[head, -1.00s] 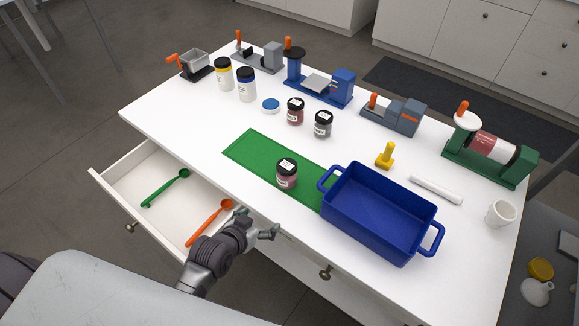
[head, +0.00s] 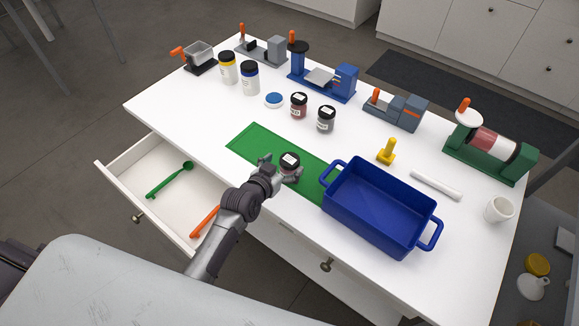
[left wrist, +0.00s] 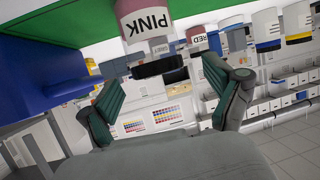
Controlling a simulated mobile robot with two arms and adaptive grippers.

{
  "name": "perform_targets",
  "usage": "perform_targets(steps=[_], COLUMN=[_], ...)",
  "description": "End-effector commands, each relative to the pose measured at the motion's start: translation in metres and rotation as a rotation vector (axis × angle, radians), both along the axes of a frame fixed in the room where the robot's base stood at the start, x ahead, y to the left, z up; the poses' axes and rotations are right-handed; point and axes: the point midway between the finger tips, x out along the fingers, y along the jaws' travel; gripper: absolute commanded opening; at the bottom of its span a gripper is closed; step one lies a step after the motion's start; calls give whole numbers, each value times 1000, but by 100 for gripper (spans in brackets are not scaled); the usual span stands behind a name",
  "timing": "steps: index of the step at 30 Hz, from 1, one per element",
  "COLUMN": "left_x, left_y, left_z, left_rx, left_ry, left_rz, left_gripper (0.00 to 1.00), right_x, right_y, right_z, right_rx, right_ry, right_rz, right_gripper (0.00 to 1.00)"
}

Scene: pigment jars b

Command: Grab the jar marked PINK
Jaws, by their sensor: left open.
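The jar marked PINK (head: 289,163) has a black lid and stands on the green mat (head: 252,140). In the left wrist view the PINK jar (left wrist: 146,25) appears upside down, its label readable, beyond and between my fingers. My left gripper (head: 281,170) is open at the jar, one finger to each side of it in the head view; I cannot tell whether they touch it. The gripper also shows in the left wrist view (left wrist: 166,92). It hides the jar's lower part in the head view. My right gripper is out of view.
A blue tub (head: 380,210) with handles stands close to the right. A red jar (head: 299,106), a grey jar (head: 326,119) and a blue lid (head: 274,100) are behind. An open drawer (head: 160,190) holding a green spoon (head: 170,180) and an orange spoon (head: 204,221) juts out at left.

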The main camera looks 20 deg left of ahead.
Motion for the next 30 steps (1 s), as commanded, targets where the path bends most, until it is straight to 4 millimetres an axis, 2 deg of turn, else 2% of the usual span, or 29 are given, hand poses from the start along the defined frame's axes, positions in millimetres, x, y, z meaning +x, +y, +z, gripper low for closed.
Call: perform_targets(steps=[1, 6, 15, 17, 27, 30], left_x=[9, 28, 31, 31, 31, 31], left_y=[-4, -8, -9, -9, -9, -9], left_z=[2, -8, -11, -11, -11, -10], left_rx=[-3, -1, -1, -1, -1, 0], left_ry=[-1, -1, 0, 0, 0, -1], left_rz=[0, 1, 1, 1, 1, 1], left_gripper=[90, 90, 90, 82, 25, 22], right_x=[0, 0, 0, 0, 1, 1], right_y=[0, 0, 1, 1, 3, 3], right_z=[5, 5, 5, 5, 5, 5], right_rx=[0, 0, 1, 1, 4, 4], right_ry=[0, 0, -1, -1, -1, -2], right_rz=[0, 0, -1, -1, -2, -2], right_gripper=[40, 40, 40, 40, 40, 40])
